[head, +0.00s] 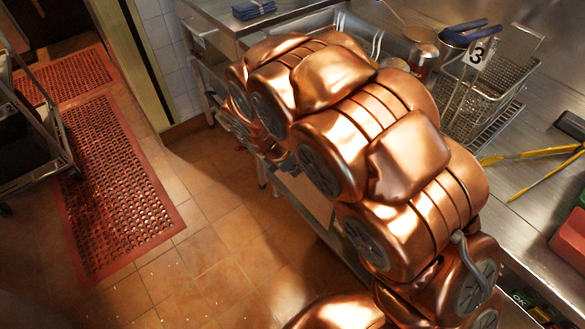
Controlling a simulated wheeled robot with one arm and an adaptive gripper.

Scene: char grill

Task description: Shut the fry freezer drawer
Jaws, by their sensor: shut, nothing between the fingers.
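My copper arm crosses the middle of the head view and covers much of the counter's front. Its far end is at the upper left of the arm, by the counter's end. My gripper's fingers cannot be made out; they are hidden by the arm or out of frame. A pale flat surface with a metal edge (306,196) shows below the arm, beside the counter front. It may be part of the fry freezer drawer, but I cannot tell, nor how far open the drawer is.
A steel counter (535,190) runs along the right, with a fry basket (468,108) marked 3, yellow-handled tongs (530,155) and a red container (571,243). A blue folded cloth (253,9) lies at the back. Red floor mats (115,190) and a dark cart (30,135) are left; tiled floor between is clear.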

